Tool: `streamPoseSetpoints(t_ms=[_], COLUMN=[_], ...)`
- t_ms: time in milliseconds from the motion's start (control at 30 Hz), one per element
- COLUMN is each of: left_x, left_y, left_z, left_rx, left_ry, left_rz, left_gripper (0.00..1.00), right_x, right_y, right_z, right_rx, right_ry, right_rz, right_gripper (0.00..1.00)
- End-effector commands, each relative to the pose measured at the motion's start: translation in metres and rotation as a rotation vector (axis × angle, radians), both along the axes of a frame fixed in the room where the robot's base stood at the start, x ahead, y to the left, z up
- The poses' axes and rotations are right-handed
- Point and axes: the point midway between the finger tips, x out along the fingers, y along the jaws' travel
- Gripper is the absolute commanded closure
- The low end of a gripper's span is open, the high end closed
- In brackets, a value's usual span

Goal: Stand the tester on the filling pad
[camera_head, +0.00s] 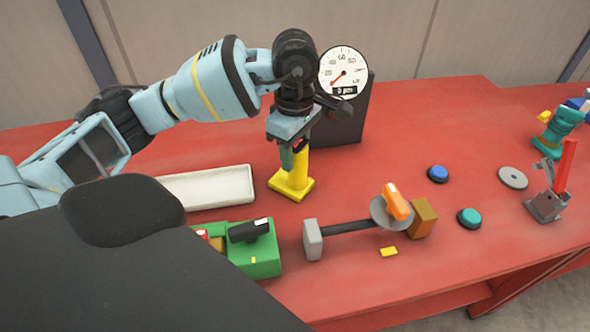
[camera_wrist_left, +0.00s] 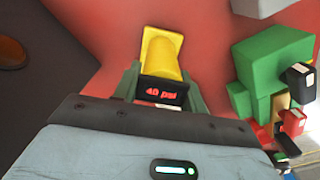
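The tester (camera_head: 291,188) is a yellow upright body with a wider yellow foot, below my left gripper (camera_head: 290,150). In the left wrist view the tester (camera_wrist_left: 162,55) has a dark display reading 40 psi in red. The fingers of my left gripper (camera_wrist_left: 163,92) lie close against both sides of the display end and appear shut on it. The tester looks upright, its foot at or just above the red table; contact is hard to judge. I cannot surely identify the filling pad. My right gripper is not in view.
A white tray (camera_head: 208,188) lies left of the tester. A green block (camera_head: 262,262) and a bar fixture (camera_head: 345,227) stand nearer. Blue (camera_head: 437,173) and teal (camera_head: 469,217) buttons, a grey disc (camera_head: 513,177) and a red-handled tool (camera_head: 566,165) are at the right.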

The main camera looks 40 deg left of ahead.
Motion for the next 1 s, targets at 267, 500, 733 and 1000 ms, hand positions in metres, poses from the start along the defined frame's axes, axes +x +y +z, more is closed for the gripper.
streamPoseSetpoints(t_ms=[267, 500, 733, 1000], left_x=[0.0, 0.0, 0.001, 0.001], left_y=[0.0, 0.0, 0.0, 0.0], left_z=[0.0, 0.002, 0.027, 0.078], left_rx=[0.0, -0.001, -0.002, -0.002], left_ry=[0.0, -0.002, -0.007, -0.006], left_rz=[0.0, 0.0, 0.001, 0.0], left_gripper=[1.0, 1.0, 1.0, 1.0], right_x=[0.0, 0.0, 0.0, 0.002], right_y=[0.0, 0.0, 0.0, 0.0], right_z=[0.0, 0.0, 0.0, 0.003], right_rx=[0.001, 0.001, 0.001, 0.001], right_ry=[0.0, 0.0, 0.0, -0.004], right_rz=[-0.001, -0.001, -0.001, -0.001], right_gripper=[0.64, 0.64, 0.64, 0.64])
